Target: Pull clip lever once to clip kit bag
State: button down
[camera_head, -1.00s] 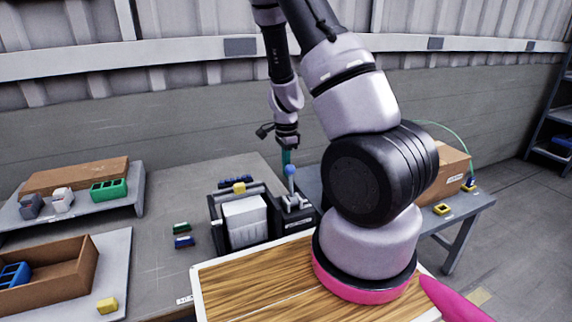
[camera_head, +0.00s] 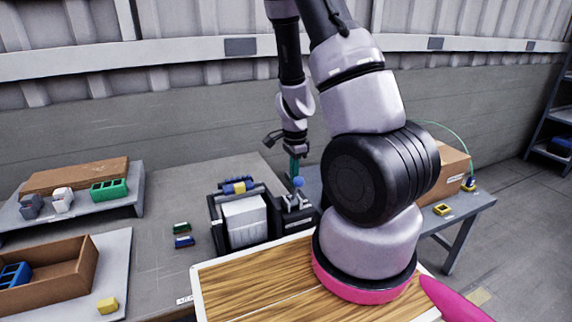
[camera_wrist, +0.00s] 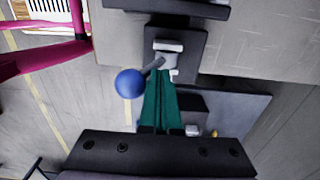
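The clip lever has a blue ball knob (camera_head: 298,182) and stands on a dark bracket (camera_head: 293,202) at the right of the clip machine (camera_head: 222,235). A white kit bag (camera_head: 244,220) sits in the machine, under a blue and yellow clip bar (camera_head: 239,187). My gripper (camera_head: 294,176) points down at the lever, its teal fingers just beside the knob. In the wrist view the fingers (camera_wrist: 167,78) lie together with nothing seen between them. The blue knob (camera_wrist: 131,83) is left of them, and its short rod runs to the bracket by the fingertips. Contact is unclear.
Green and blue blocks (camera_head: 183,235) lie on the table left of the machine. A brown bin (camera_head: 65,270) and a shelf with coloured boxes (camera_head: 108,190) stand further left. A wooden board (camera_head: 250,290) is in front, a cardboard box (camera_head: 452,172) at right.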

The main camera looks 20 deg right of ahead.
jog(key=w, duration=0.8)
jog(key=shift+w, duration=0.35)
notch_tip(320, 180, up, 7)
dwell(0.7)
dwell(0.3)
